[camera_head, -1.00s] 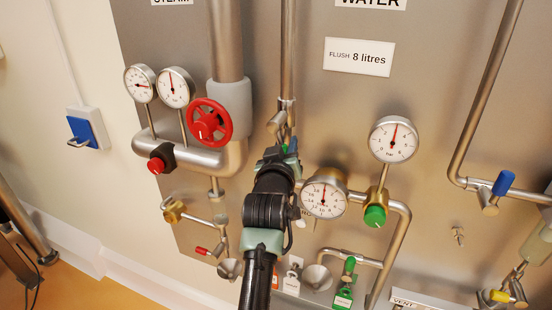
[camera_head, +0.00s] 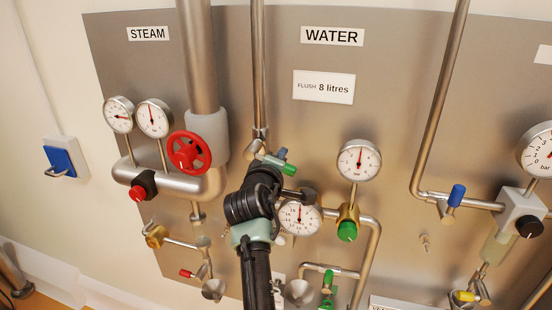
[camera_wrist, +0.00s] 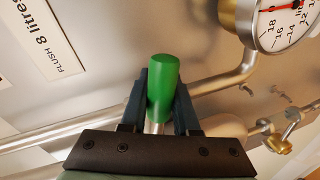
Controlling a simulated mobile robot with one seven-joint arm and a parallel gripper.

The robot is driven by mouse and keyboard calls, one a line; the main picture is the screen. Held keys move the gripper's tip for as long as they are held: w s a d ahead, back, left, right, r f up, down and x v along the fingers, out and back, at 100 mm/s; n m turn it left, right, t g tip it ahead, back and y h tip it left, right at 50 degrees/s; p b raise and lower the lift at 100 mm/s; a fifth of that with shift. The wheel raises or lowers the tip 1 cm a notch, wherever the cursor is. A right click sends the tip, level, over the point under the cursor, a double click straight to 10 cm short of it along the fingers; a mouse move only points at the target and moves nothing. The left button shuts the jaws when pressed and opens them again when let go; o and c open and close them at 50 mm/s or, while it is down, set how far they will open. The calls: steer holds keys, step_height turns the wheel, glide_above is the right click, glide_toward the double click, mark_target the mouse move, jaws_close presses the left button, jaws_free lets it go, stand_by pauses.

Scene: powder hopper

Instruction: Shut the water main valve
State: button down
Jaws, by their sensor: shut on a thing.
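The water main valve's green lever handle (camera_wrist: 163,88) stands between the two dark blue fingers of my gripper (camera_wrist: 160,100) in the wrist view. The fingers are shut on it, and the green end sticks out past them. In the head view my gripper (camera_head: 276,160) is just below the fitting (camera_head: 259,140) at the lower end of the vertical water pipe (camera_head: 258,80). My wrist hides much of the valve body there. I cannot tell the lever's exact angle to the pipe.
Another gauge (camera_head: 359,160) stands above a green knob (camera_head: 347,231). The red steam handwheel (camera_head: 189,152) is to the left. A small green-handled valve (camera_head: 327,281) is below.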

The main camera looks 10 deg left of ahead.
steer(key=shift+d+r+n+h+p, duration=0.25)
steer(key=shift+r+n+h+p, duration=0.5)
steer(key=shift+n, duration=0.55)
steer(key=shift+r, duration=0.2)
steer(key=c, duration=0.7)
jaws_free()
steer(key=shift+o, duration=0.2)
steer(key=shift+s, duration=0.15)
steer(key=b+v, duration=0.4)
steer(key=v, duration=0.8)
steer(key=shift+s+r+b, duration=0.15)
steer(key=shift+s+b, duration=0.15)
steer(key=shift+s, duration=0.05)
steer(key=shift+d, duration=0.1)
